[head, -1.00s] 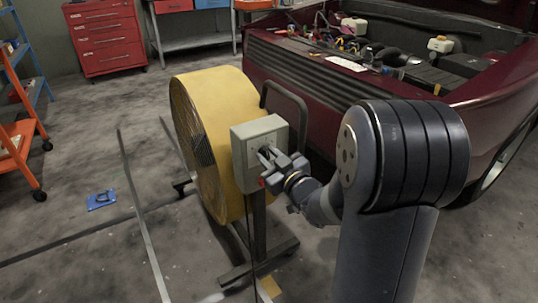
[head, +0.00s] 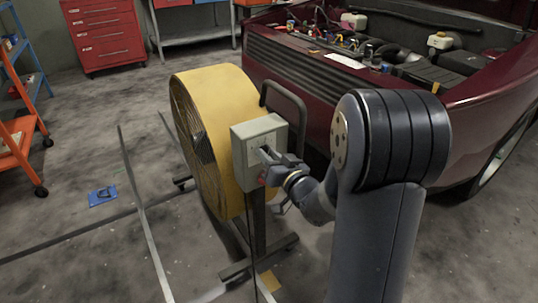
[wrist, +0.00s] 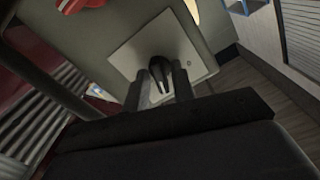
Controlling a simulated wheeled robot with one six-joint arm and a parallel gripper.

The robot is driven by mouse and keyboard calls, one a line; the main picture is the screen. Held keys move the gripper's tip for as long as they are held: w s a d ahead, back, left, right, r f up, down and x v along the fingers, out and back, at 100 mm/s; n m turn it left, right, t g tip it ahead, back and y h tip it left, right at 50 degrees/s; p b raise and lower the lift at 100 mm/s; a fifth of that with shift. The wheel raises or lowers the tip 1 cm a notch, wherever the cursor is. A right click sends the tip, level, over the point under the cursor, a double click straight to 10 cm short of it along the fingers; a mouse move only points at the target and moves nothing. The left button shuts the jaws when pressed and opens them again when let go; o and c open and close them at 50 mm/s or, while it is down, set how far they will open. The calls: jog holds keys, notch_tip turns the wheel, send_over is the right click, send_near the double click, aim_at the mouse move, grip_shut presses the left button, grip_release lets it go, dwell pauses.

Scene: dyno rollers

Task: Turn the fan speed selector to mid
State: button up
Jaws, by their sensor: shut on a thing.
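The yellow drum fan (head: 218,100) stands on a metal stand in the middle of the head view. A grey control box (head: 242,160) is fixed to its side. The black fan speed selector (wrist: 168,70) sits on a pale plate (wrist: 128,58) in the wrist view. My gripper (head: 264,154) is at the front of the box; in the wrist view its two fingers (wrist: 160,86) are shut on the selector, one on each side. I cannot read any setting marks. In the head view my gripper hides most of the selector.
A red button (head: 262,182) is low on the box, close to my gripper. A black handle (head: 300,112) curves beside the fan. The dark red car (head: 308,78) with its hood open is behind. A blue item (head: 102,196) lies on the open floor at left.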

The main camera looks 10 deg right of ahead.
dwell(0.4)
jog(key=o, duration=0.7)
jog(key=p+v, duration=0.1)
jog(key=v, duration=1)
jog(key=shift+w, duration=0.1)
jog(key=b+x, duration=0.1)
jog(key=x, duration=0.9)
jog(key=shift+w+a, duration=0.15)
jog(key=shift+w, duration=0.25)
jog(key=shift+s, duration=0.1)
